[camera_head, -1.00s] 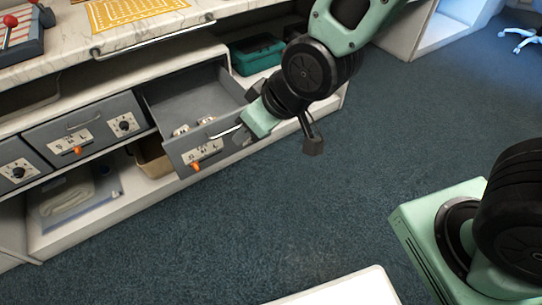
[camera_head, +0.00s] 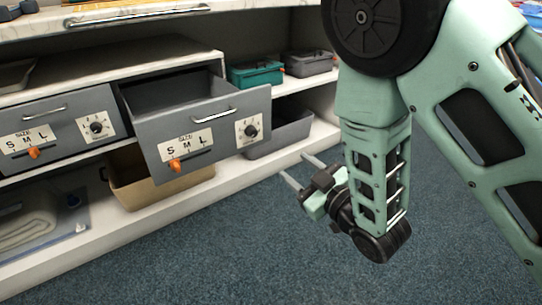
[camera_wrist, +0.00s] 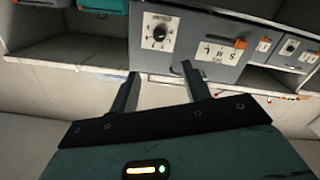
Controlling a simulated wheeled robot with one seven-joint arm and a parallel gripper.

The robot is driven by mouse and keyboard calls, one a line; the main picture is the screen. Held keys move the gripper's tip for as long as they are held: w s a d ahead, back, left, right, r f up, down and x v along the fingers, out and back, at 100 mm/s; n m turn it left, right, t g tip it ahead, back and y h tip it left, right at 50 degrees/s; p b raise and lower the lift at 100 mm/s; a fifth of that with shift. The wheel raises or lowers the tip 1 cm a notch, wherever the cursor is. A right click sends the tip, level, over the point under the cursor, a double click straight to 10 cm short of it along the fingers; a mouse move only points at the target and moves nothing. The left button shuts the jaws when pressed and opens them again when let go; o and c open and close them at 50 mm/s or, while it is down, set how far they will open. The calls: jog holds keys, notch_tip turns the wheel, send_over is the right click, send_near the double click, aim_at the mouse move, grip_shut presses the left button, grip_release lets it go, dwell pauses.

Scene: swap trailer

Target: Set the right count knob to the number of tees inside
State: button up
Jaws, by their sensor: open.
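The right drawer (camera_head: 205,125) is pulled open, and its grey front carries a white S M L plate with an orange slider (camera_head: 175,165) below the S. The right count knob (camera_head: 250,131), black on a square white dial, sits at the right of this front. It also shows in the wrist view, which is turned over, as the knob (camera_wrist: 159,33) above my fingertips. My gripper (camera_head: 301,171) is open and empty, right of and lower than the knob, apart from the drawer. The tees inside are hidden behind the drawer front.
A closed drawer (camera_head: 62,133) with its own knob and slider is on the left. A tan bin (camera_head: 150,185) and a grey bin (camera_head: 285,135) sit on the lower shelf. A teal box (camera_head: 256,74) is above. The blue carpet in front is clear.

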jog(key=b, duration=0.5)
send_near(254, 134)
jog(key=x, duration=0.6)
jog(key=shift+w+a, duration=0.2)
jog(key=shift+w, duration=0.15)
jog(key=shift+x, duration=0.8)
jog(key=c, duration=1)
